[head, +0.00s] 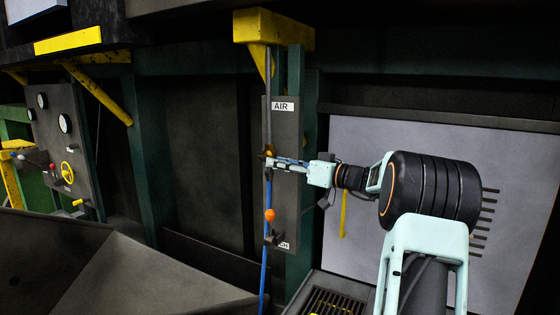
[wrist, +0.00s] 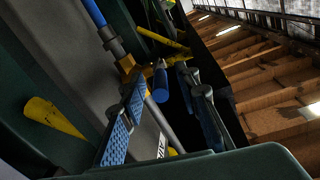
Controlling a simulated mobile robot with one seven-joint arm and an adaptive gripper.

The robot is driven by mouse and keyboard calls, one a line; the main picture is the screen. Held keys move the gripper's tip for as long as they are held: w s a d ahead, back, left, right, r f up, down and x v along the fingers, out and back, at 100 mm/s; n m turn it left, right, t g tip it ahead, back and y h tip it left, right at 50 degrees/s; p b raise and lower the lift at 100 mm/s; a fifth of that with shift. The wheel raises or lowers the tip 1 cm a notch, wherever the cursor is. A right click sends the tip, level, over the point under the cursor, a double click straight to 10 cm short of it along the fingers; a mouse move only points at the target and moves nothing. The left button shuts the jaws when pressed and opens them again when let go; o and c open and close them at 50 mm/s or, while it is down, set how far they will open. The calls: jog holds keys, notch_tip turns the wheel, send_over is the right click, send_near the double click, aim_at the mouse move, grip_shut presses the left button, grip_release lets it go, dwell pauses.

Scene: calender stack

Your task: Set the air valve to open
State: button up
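The air valve shows in the wrist view as a brass body (wrist: 127,69) on a pipe, with a blue handle (wrist: 160,83) pointing toward the camera. My gripper (wrist: 161,80) is open, with one blue-padded finger on each side of the handle. Gaps show between handle and fingers, so I see no clear contact. In the head view my gripper (head: 271,162) is at the pipe on the grey panel, below the AIR label (head: 283,106). There the gripper largely hides the valve, and I cannot read its setting.
Below my gripper, an orange ball knob (head: 270,215) stands on the same panel beside the blue hose (head: 265,279). A yellow bracket (head: 272,27) juts out above. A gauge panel (head: 62,140) with a yellow handwheel (head: 67,172) is at the far left.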

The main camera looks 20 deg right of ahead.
grip_shut()
dwell(0.4)
